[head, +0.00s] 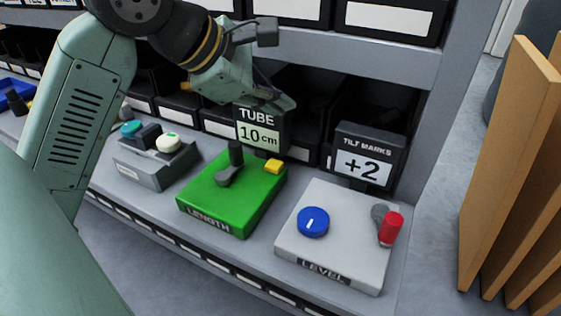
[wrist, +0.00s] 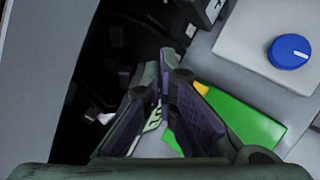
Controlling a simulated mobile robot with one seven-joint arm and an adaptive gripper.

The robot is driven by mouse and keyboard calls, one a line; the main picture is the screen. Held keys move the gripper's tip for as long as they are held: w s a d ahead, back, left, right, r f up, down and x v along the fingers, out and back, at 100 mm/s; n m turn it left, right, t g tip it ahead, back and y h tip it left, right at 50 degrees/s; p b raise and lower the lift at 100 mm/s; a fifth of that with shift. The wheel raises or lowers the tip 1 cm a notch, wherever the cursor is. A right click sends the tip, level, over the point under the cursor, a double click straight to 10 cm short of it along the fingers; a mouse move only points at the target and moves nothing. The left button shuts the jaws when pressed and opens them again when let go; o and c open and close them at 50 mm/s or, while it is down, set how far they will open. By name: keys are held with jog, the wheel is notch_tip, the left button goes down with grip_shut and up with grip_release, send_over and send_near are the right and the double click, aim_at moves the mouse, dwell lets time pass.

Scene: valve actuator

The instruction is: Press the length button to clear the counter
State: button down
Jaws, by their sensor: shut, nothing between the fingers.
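The green LENGTH box (head: 215,205) stands on the grey shelf, with a black lever (head: 233,160) and a yellow button (head: 274,167) on its top. The yellow button also shows in the wrist view (wrist: 201,88), just right of my fingers. The TUBE display (head: 258,131) behind the box reads 10 cm. My gripper (head: 288,103) is shut and empty. In the head view it is at the top of the TUBE display, above and behind the yellow button, apart from it. In the wrist view my fingers (wrist: 172,72) partly hide the display and green box.
To the right is the grey LEVEL box (head: 330,248) with a blue knob (head: 313,222) and a red-ended lever (head: 390,228). The TILT MARKS display (head: 367,160) behind it reads +2. A grey button box (head: 157,162) stands left. Dark bins line the shelf behind.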

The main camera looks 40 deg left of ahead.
jog(key=b, duration=0.5)
send_over(276, 166)
notch_tip(276, 166, down, 8)
jog(key=shift+r, duration=0.1)
jog(key=shift+f+b, duration=0.45)
jog(key=shift+f, duration=0.15)
dwell(1.0)
jog(key=shift+f+b, duration=0.3)
jog(key=shift+b, duration=0.3)
jog(key=shift+f+b, duration=0.55)
jog(key=shift+b, duration=0.05)
dwell(0.4)
jog(key=shift+r, duration=0.1)
jog(key=shift+r+p, duration=0.5)
jog(key=shift+r, duration=0.4)
